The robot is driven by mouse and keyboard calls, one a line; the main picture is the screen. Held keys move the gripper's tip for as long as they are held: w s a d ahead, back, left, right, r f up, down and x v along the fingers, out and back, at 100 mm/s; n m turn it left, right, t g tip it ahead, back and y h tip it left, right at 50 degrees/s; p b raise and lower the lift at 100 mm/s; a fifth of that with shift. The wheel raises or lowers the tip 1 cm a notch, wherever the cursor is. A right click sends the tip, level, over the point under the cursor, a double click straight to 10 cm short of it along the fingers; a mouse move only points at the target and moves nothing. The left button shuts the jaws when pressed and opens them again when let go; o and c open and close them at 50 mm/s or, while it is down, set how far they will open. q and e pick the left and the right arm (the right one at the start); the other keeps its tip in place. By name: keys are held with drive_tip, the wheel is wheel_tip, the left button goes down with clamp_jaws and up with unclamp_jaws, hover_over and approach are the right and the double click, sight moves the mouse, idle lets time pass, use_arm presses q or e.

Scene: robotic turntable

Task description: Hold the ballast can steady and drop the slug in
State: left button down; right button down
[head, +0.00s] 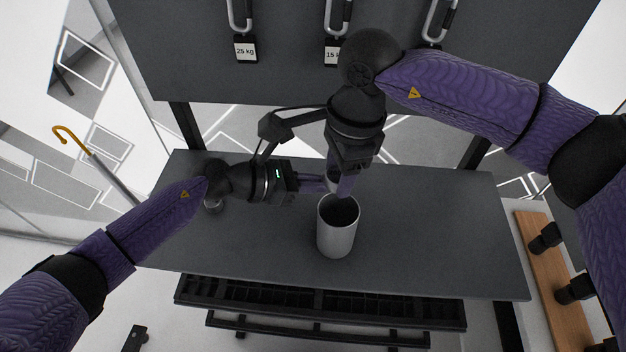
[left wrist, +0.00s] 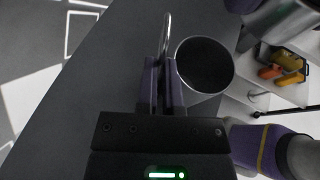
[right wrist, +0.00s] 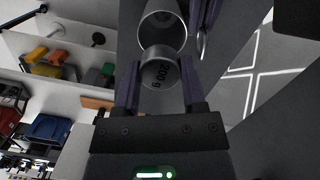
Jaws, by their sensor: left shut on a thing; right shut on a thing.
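The ballast can (head: 337,240) is a light grey, open-topped cylinder standing upright on the table. My left gripper (left wrist: 163,62) is shut on its thin metal side handle (left wrist: 166,32), beside the rim. The can's dark opening also shows in the left wrist view (left wrist: 205,66). My right gripper (right wrist: 158,88) is shut on the slug (right wrist: 160,74), a short grey metal cylinder marked 2000 g. The slug is above the can, near its rim, and in the right wrist view it overlaps the edge of the can's mouth (right wrist: 163,20). In the head view my grippers largely hide the slug.
The dark table (head: 440,235) is clear to the right of the can. A small round thing (head: 213,205) is partly hidden under my left arm. A rack (head: 320,300) runs along the table's front.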

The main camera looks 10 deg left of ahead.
drive_tip(key=shift+c, duration=0.4)
unclamp_jaws()
wheel_tip(320, 180, up, 12)
drive_tip(key=d, duration=0.1)
drive_tip(key=shift+w+d, duration=0.15)
drive_tip(key=shift+w, duration=0.1)
